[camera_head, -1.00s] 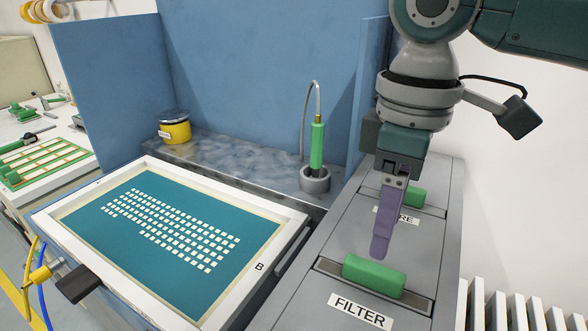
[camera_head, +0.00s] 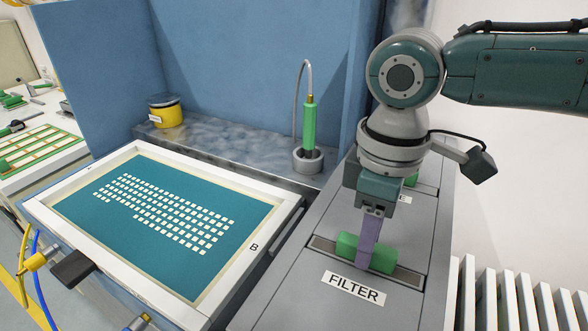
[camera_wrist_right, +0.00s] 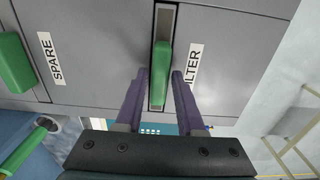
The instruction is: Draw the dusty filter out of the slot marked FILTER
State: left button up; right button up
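The filter's green handle (camera_head: 384,261) stands up from a dark slot (camera_head: 408,276) in the grey cabinet top, just behind the FILTER label (camera_head: 354,287). The filter body is hidden inside the slot. My right gripper (camera_head: 364,262) points down over the middle of the handle. In the right wrist view its two purple fingers (camera_wrist_right: 161,76) are open, one on each side of the green handle (camera_wrist_right: 163,52), with a small gap on both sides. My left gripper is not in view.
The SPARE slot's green handle (camera_wrist_right: 12,62) is farther back on the cabinet. A framed screen (camera_head: 140,270) lies to the left. A green tool (camera_head: 310,127) stands in a holder behind. A white ribbed radiator (camera_head: 510,300) is at the right.

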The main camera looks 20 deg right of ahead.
grip_shut()
jog(key=shift+c, duration=1.1)
grip_release()
grip_shut()
jog(key=shift+r, duration=0.1)
